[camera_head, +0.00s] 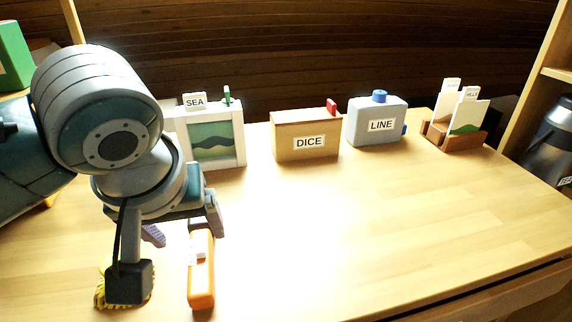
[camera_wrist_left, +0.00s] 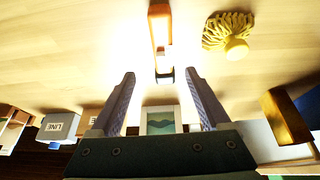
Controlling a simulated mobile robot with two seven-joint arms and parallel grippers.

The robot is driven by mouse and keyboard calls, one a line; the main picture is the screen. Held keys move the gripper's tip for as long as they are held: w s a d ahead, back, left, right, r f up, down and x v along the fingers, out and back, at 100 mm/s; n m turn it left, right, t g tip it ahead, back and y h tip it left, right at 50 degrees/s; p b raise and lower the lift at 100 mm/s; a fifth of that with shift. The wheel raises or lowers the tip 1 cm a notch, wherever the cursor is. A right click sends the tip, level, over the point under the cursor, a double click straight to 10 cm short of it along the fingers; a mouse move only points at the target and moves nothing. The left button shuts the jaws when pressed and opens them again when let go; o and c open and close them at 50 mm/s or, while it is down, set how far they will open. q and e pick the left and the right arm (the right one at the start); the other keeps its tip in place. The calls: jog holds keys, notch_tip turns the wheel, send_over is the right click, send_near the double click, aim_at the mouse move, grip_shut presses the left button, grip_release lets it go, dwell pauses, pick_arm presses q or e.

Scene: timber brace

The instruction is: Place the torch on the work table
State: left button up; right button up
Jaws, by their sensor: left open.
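The torch (camera_head: 201,272) is an orange bar with a small pale switch, lying on the light wooden work table (camera_head: 400,215) near its front left. It also shows in the left wrist view (camera_wrist_left: 159,30), at the top middle. My left gripper (camera_head: 183,228) is open and empty, beside the torch's far end. In the left wrist view my left gripper (camera_wrist_left: 159,82) has its fingers spread, with the torch's end just past the fingertips, roughly in line with the gap. I cannot tell its height over the table. My right gripper is not in view.
A yellow stringy brush (camera_wrist_left: 229,35) lies beside the torch. A SEA frame (camera_head: 240,145), a DICE box (camera_head: 305,150), a blue LINE container (camera_head: 377,122) and a card holder (camera_head: 455,137) stand along the back. The table's middle and right are clear.

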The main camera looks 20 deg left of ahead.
aim_at(197, 250)
pick_arm(q)
jog(key=shift+w+a, duration=0.1)
jog(key=shift+a, duration=0.1)
jog(key=b+x, duration=0.2)
jog(key=x, duration=0.2)
jog(key=b+x, duration=0.2)
jog(key=x, duration=0.3)
jog(key=shift+f, duration=0.3)
jog(key=shift+c, duration=0.3)
grip_shut()
